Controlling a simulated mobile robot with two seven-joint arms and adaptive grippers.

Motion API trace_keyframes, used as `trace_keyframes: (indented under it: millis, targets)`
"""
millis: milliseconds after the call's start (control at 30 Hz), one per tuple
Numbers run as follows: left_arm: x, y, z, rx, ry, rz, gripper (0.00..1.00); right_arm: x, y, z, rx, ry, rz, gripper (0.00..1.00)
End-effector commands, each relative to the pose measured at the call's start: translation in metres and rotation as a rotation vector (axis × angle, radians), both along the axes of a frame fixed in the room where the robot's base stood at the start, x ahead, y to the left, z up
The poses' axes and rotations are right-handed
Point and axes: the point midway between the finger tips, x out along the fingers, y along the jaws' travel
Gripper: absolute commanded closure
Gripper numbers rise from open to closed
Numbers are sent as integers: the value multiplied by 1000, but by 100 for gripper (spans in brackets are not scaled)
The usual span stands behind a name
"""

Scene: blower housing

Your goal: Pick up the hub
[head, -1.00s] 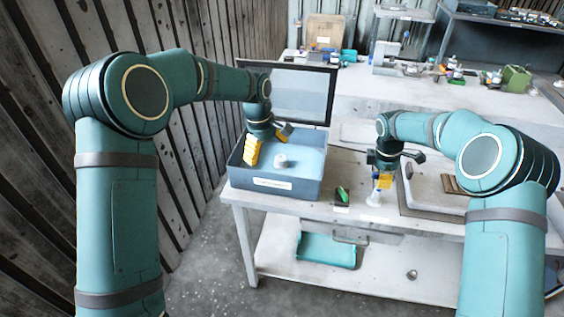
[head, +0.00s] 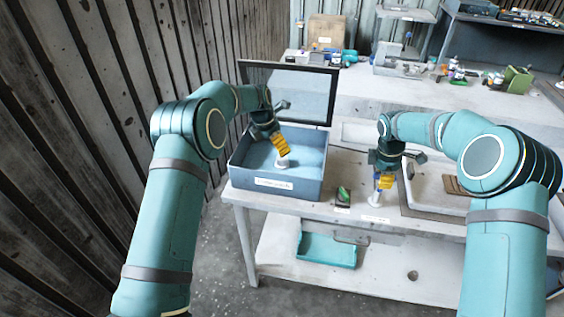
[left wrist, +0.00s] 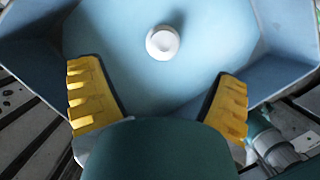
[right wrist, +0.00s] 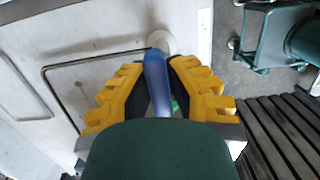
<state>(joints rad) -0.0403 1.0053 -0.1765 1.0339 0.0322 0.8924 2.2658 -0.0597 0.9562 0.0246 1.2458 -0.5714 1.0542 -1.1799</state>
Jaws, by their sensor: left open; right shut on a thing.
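The hub, a small white round piece, stands on the floor of a blue-lined box. It shows in the head view (head: 281,166) and the left wrist view (left wrist: 162,42). My left gripper (head: 277,147) is over the box, by the hub in the head view. In the left wrist view its yellow fingers (left wrist: 160,92) are spread wide, with the hub beyond them and nothing between. My right gripper (head: 384,183) is shut on a blue rod-like tool (right wrist: 156,80) with a round white end (head: 376,199), upright over the bench.
The box (head: 275,185) has an open framed lid (head: 290,92) behind it. A small dark and green item (head: 343,196) lies between the box and the right gripper. A recessed tray (head: 430,205) is at right. A teal bin (head: 328,252) sits on the lower shelf.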

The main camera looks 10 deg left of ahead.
Motion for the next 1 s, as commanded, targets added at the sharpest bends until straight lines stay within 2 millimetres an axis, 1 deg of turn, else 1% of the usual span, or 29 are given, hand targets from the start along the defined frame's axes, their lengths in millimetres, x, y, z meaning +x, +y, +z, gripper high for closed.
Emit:
trace_keyframes:
  millis: [33,100,200,367,467,600,700,800,1000]
  targets:
    - [1,-2,-10,-1,2,-1,10,-1,-1,-1,-1,3,0,100]
    - [4,-4,-20,-1,1,-1,10,-1,-1,-1,-1,3,0,100]
    - [6,-6,-30,0,0,-1,10,-1,-1,-1,-1,3,0,100]
    - [7,-8,-38,0,0,-2,10,0,-1,-1,-1,2,0,100]
    - [7,-12,-49,-1,1,-3,10,-1,-1,-1,-1,2,0,100]
    - [8,-17,-70,0,1,-2,10,-1,-1,-1,-2,3,0,100]
    - [11,-19,-80,0,0,-2,10,-1,-1,-1,-2,3,0,100]
    - [12,-20,-85,0,-1,-2,10,-1,-1,-1,-2,2,0,100]
    - [13,-20,-85,0,-1,-3,10,0,-1,-1,-2,2,0,100]
